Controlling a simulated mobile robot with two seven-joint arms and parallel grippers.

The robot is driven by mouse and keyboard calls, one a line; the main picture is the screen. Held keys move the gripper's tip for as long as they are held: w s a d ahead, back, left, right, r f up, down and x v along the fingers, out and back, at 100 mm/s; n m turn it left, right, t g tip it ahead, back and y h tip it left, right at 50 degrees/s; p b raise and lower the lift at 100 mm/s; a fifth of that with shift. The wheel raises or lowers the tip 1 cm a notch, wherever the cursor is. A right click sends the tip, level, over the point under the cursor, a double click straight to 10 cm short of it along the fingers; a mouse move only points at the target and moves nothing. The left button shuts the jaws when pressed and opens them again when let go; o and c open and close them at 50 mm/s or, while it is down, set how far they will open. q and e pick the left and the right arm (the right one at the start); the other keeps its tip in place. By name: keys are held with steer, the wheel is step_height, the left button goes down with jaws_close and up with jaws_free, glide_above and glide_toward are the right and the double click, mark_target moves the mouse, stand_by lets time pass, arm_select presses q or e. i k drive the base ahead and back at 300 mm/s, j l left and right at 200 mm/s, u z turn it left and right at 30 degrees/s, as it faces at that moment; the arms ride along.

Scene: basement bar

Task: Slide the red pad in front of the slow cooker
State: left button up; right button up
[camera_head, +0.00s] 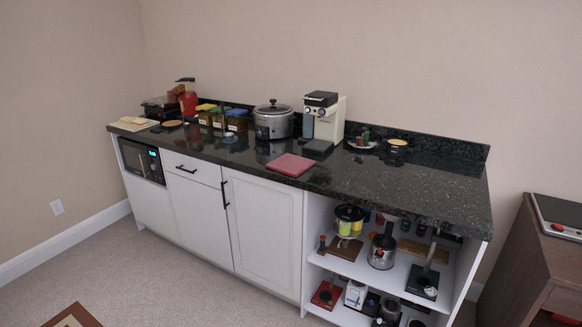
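The red pad (290,165) lies flat near the front edge of the dark granite counter (400,190). The slow cooker (273,122), silver with a dark lid, stands at the back of the counter, behind the pad and slightly to its left. A strip of bare counter shows between the pad and the cooker. Neither of my grippers is in view.
A coffee machine (323,118) stands right of the slow cooker. Several coloured boxes (236,120) stand to its left. A small bowl (397,147) sits farther right. The counter's right end is clear. A brown cabinet (545,260) stands at the far right; carpet lies in front.

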mark_target(291, 165)
steer(key=i+j+z, duration=0.1)
steer(key=i, duration=0.3)
steer(key=i+j+z, duration=0.1)
steer(key=i+j, duration=0.25)
steer(key=i+j+z, duration=0.1)
steer(key=i+j, duration=0.15)
steer(key=i, duration=0.25)
